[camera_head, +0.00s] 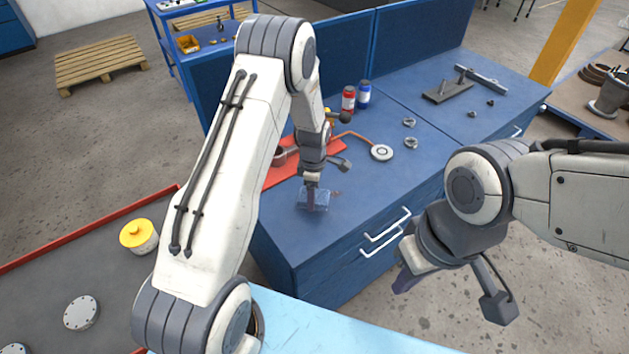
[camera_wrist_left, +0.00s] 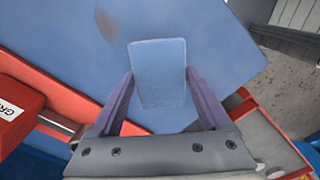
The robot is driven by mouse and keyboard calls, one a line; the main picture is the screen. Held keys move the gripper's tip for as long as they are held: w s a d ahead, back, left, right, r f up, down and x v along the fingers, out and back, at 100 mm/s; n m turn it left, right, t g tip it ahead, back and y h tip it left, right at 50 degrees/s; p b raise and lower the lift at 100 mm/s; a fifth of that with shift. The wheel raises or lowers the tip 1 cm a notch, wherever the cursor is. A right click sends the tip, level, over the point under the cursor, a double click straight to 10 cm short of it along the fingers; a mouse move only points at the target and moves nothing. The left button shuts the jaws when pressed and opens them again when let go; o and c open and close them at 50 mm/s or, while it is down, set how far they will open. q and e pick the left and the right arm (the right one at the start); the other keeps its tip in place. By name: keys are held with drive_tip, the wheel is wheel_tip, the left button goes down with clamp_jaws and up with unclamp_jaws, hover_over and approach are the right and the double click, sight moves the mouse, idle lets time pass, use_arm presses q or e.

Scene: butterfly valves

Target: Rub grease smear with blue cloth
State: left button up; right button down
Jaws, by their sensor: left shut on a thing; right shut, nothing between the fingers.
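The blue cloth (camera_head: 305,198) is a small folded pad on the blue bench top, near its front left part. It also shows in the left wrist view (camera_wrist_left: 160,75) as a pale blue rectangle between the fingers. My left gripper (camera_head: 313,183) points down and is shut on the cloth. The grease smear is a faint brown patch in the left wrist view (camera_wrist_left: 108,25), beyond the cloth and apart from it. In the head view the smear (camera_head: 336,193) lies just right of the cloth. My right gripper (camera_head: 402,282) is shut and empty, in front of the bench over the floor.
A white disc (camera_head: 381,153) and small metal rings (camera_head: 409,122) lie to the right. The bench top near the smear is clear.

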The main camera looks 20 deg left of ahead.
use_arm(q)
drive_tip(key=shift+r+p, duration=1.05)
drive_tip(key=shift+r, duration=0.85)
